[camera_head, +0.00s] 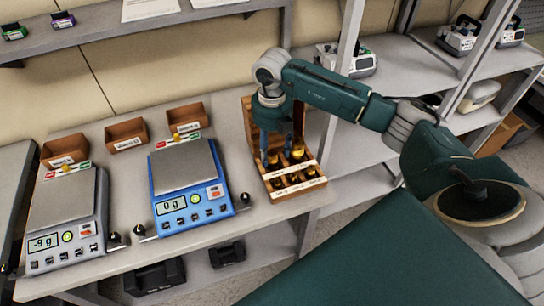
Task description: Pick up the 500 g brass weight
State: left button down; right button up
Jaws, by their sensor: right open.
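Several brass weights stand in a wooden rack (314,183) at the right end of the bench. The largest-looking brass weight (298,151) is in its back row, at the right. The labels are too small to read, so I cannot tell for sure which one is 500 g. My right gripper (276,151) points down over the back row of the rack, open, with its fingers close to the back weights. Whether it touches any weight cannot be told. Its fingers partly hide the back row. My left gripper is not in view.
A blue scale (184,168) reading 0 g stands left of the rack. A grey scale (64,204) reading -9 g stands farther left. Small brown bins (126,135) line the back of the bench. A shelf post (331,110) rises close to the right of the rack.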

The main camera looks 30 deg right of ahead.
jog(key=shift+f, duration=1.15)
grip_shut()
jog(key=shift+w, duration=0.1)
jog(key=shift+r, duration=0.2)
